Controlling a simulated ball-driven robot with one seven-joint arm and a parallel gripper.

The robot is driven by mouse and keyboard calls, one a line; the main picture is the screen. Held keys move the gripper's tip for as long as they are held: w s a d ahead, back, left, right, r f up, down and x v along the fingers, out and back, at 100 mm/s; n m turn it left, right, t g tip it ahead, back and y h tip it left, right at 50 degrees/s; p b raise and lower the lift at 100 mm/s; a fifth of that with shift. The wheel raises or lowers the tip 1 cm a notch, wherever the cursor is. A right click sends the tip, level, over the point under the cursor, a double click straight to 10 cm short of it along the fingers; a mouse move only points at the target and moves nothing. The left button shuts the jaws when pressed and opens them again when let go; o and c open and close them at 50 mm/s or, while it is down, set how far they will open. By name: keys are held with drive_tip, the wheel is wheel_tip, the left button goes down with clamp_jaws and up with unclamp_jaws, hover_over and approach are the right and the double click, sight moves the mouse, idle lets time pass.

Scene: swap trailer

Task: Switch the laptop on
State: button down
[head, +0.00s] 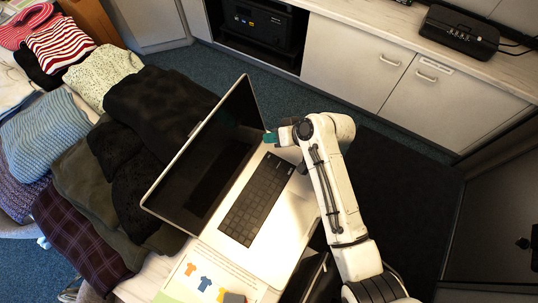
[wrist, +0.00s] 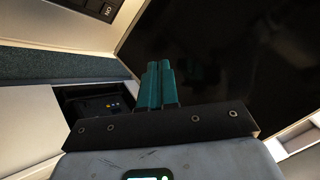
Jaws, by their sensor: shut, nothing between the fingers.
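The laptop (head: 257,199) stands open on the table in the head view, with a silver body, a dark keyboard and a black screen (head: 207,165). In the wrist view the dark screen (wrist: 225,55) fills much of the upper middle and right. My gripper (head: 270,138) is over the far end of the laptop, near the far upper corner of the keyboard. I cannot tell whether its tip touches the laptop. Its teal fingers (wrist: 157,86) are together with nothing between them.
Folded clothes (head: 115,150) lie in stacks left of the laptop. A paper with shirt pictures (head: 208,278) lies at the near edge. White cabinets (head: 352,62) stand beyond, with a black box (head: 458,34) on the counter. The floor between is clear.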

drive_tip(key=shift+f+b, duration=3.75)
drive_tip(key=shift+f, duration=0.65)
drive_tip(key=shift+f, duration=0.15)
drive_tip(key=shift+f, duration=0.25)
drive_tip(key=shift+f+b, duration=0.3)
drive_tip(key=shift+b, duration=0.1)
drive_tip(key=shift+r+p, duration=0.7)
drive_tip(key=shift+r, duration=0.05)
wheel_tip(320, 180, up, 5)
drive_tip(key=p, duration=0.4)
drive_tip(key=shift+p, duration=0.3)
